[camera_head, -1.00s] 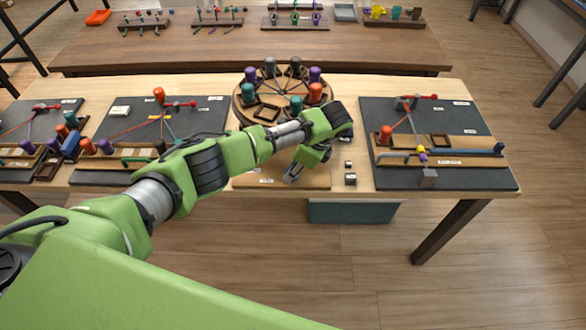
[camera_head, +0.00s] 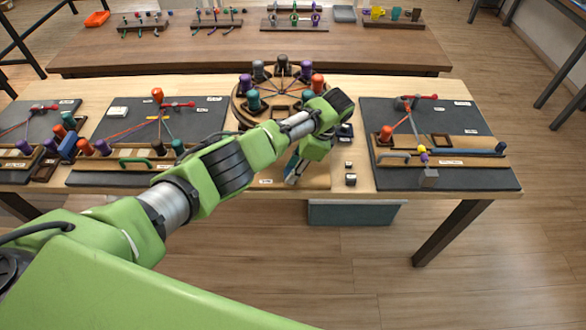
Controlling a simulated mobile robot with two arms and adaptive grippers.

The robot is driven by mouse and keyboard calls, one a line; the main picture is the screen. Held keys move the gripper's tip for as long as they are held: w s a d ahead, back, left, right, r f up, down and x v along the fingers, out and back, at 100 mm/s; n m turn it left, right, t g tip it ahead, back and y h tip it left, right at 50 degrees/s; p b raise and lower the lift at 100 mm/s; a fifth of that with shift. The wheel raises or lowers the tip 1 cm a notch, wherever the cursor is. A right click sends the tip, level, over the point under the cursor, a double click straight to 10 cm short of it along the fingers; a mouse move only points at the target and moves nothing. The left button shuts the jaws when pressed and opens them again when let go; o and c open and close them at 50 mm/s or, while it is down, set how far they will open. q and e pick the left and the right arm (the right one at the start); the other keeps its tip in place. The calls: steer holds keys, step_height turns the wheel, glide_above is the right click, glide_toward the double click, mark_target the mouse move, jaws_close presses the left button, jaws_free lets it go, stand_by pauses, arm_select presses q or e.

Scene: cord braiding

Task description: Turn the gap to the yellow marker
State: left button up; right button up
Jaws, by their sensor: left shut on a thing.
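The round wooden braiding disc (camera_head: 240,114) stands at the middle of the table. Upright bobbins in purple, grey, teal and red ring its rim, with cords meeting near the centre. A dark rectangular frame lies at its front, where a gap between bobbins shows. My left arm crosses the disc's front right edge and hides part of it. My left gripper (camera_head: 292,177) points down in front of the disc, shut on a small bluish thing that is mostly hidden. I cannot make out a yellow marker at the disc. My right gripper is not in view.
Dark boards with bobbins and cords lie at the left (camera_head: 112,125) and right (camera_head: 470,125). Small blocks (camera_head: 350,179) lie right of my gripper. A second table (camera_head: 200,50) with racks stands behind.

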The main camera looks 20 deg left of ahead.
arm_select(q)
steer(key=o, duration=1.1)
